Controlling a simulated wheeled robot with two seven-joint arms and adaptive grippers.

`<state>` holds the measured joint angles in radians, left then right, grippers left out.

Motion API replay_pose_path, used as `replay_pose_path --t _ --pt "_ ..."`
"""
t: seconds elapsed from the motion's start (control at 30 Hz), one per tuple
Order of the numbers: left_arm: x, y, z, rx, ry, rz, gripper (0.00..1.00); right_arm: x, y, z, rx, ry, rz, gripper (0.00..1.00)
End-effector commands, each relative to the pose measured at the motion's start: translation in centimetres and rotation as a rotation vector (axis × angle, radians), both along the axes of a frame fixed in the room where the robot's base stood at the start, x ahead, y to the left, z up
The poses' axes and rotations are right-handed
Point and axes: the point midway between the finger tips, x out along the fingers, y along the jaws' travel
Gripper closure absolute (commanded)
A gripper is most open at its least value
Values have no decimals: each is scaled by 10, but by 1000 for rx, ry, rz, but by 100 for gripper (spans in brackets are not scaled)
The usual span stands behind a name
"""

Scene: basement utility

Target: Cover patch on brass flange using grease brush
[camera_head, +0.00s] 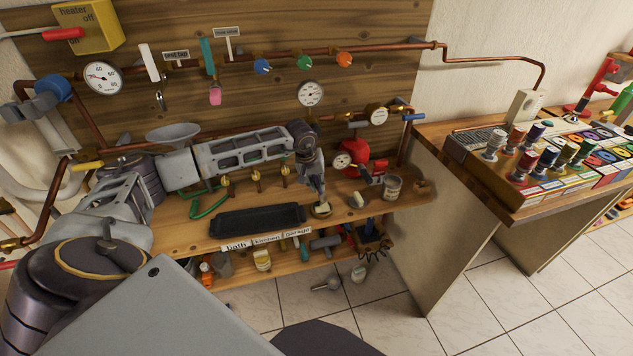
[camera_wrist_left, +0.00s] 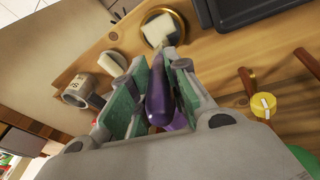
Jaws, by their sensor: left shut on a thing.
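The brass flange (camera_head: 321,213) is a small round dish on the wooden bench, right of the black tray. It also shows at the top of the left wrist view (camera_wrist_left: 182,22). My left gripper (camera_head: 317,189) points down just above the flange. Its green-padded fingers are shut on the purple handle of the grease brush (camera_wrist_left: 159,103). My right gripper is not in view.
The black tray (camera_head: 258,220) lies left of the flange. Brass valves (camera_head: 256,180) and a red gauge unit (camera_head: 352,158) are behind. A shelf with tools is below.

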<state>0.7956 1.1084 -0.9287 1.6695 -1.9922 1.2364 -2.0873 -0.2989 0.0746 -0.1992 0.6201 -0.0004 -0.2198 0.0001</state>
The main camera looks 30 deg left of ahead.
Motion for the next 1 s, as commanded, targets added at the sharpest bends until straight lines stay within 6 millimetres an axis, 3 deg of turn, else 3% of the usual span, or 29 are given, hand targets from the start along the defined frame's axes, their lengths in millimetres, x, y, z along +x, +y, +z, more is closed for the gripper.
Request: replay_pose_path --t 0.47,1.0 --pt "-3 -3 0 0 0 0 100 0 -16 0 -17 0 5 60" --pt "-15 13 0 1 0 1 100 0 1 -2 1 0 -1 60"
